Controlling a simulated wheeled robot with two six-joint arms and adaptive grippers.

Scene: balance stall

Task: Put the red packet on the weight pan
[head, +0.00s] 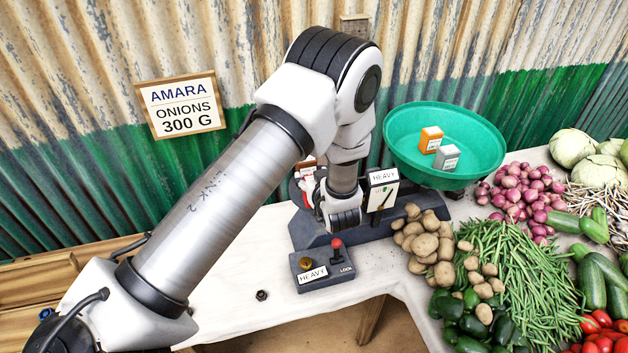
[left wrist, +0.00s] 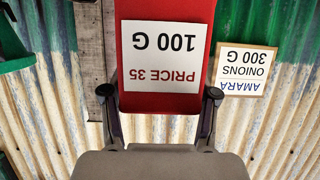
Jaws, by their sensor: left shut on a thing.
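The red packet (left wrist: 160,103) fills the middle of the left wrist view, with a white label reading PRICE 35, 100 G upside down. My left gripper (left wrist: 159,92) is shut on it, one fingertip at each side. In the head view my left wrist hangs in front of the balance (head: 408,222), and the fingers are mostly hidden. Bits of red and white show just left of the wrist; I cannot tell packet from balance parts there. The weight pan cannot be made out clearly behind my arm. My right gripper is out of view.
The green goods pan (head: 396,128) holds an orange packet (head: 431,139) and a grey packet (head: 447,157). A lock box (head: 325,272) with a red knob stands in front of the balance. Potatoes (head: 427,240), beans and onions crowd the right. White cloth at left is mostly clear.

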